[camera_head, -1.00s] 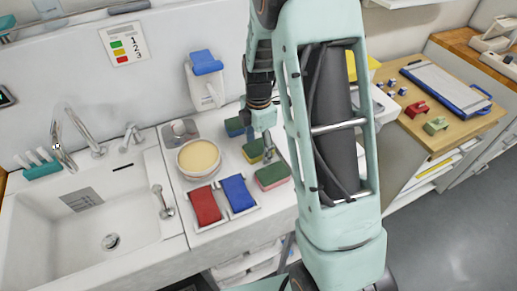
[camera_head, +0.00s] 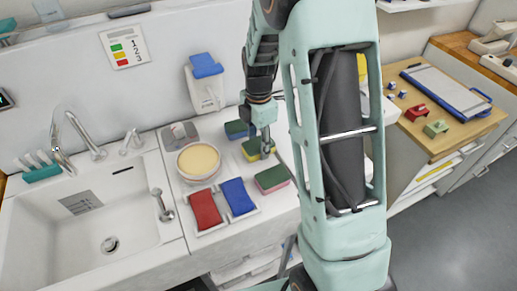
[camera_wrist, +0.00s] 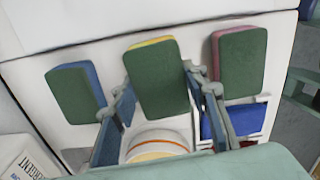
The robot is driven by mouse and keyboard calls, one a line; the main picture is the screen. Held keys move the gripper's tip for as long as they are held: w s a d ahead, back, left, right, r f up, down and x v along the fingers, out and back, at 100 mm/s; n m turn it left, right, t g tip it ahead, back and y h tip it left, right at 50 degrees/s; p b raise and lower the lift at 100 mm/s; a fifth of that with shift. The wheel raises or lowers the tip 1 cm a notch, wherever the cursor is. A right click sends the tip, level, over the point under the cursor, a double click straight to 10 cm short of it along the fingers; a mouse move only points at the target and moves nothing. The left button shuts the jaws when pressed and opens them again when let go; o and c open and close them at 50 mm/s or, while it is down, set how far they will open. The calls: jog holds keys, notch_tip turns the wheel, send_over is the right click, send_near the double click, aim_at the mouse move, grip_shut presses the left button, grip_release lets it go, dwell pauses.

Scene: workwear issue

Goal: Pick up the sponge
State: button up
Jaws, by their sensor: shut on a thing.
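Three green-topped sponges stand out on the white counter. The middle sponge, with a yellow underside (camera_head: 250,151), is between my gripper's fingers; it also shows in the wrist view (camera_wrist: 158,80). My gripper (camera_head: 266,150) is shut on this sponge, with one finger at each side of it in the wrist view (camera_wrist: 160,82). The fingers partly cover the sponge in the head view. The blue-backed sponge (camera_head: 235,130) lies behind it, and the pink-backed sponge (camera_head: 272,179) lies in front. I cannot tell whether the held sponge is clear of the counter.
A round tub (camera_head: 198,160) with a cream top stands left of the sponges. Red (camera_head: 206,209) and blue (camera_head: 238,196) cloths lie in white trays in front. A sink (camera_head: 95,230) is at the left. A wall dispenser (camera_head: 205,85) is behind.

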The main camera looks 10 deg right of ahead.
jog(key=s+a+r+b, duration=0.2)
jog(key=s+a+r, duration=0.5)
jog(key=s+r, duration=0.3)
jog(key=shift+s+a+r, duration=0.25)
jog(key=shift+s+a, duration=0.15)
jog(key=shift+s, duration=0.5)
jog(key=shift+o, duration=0.5)
